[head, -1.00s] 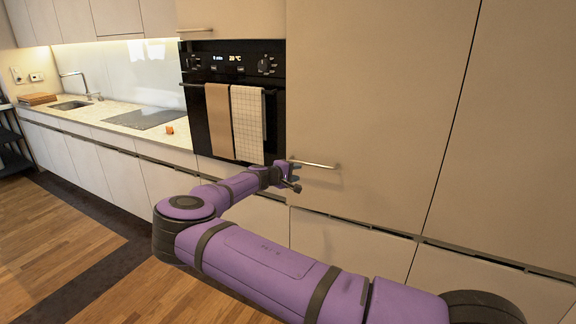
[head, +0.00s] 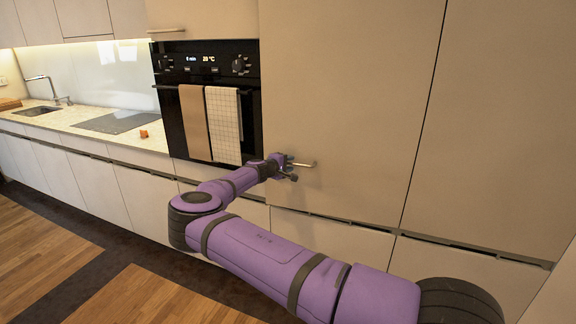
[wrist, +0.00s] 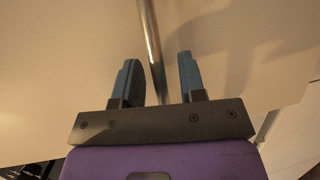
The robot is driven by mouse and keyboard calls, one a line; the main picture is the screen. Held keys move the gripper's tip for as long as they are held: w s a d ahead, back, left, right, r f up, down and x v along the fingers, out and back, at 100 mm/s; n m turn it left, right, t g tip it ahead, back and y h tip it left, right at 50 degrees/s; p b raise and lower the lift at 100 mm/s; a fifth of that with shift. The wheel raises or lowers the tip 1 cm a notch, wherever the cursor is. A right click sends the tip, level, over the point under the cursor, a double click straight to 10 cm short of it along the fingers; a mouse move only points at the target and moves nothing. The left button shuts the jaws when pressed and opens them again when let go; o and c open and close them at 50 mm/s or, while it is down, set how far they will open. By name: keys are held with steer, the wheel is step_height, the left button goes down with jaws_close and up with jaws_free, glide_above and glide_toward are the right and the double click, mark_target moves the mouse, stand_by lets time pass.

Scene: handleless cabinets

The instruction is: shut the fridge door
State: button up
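The fridge door (head: 335,95) is the tall beige panel right of the oven. In the head view it looks about flush with the panel beside it; I cannot tell whether a small gap remains. Its metal bar handle (head: 304,165) sits near the door's lower left. My gripper (head: 291,168) is at the left part of this handle. In the wrist view the handle (wrist: 152,45) runs between the two blue fingers of my gripper (wrist: 160,80). The fingers stand apart, with space on both sides of the bar.
The black oven (head: 208,110) with two hanging towels (head: 224,125) is left of the door. A counter (head: 85,118) with a hob and sink runs further left. Another tall panel (head: 490,130) is on the right. Wooden floor (head: 40,240) is free at the lower left.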

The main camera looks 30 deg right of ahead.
jaws_close()
steer(key=shift+d, duration=0.1)
steer(key=shift+w+d+g, duration=0.4)
steer(key=shift+w+d, duration=0.2)
steer(key=shift+w, duration=0.1)
jaws_free()
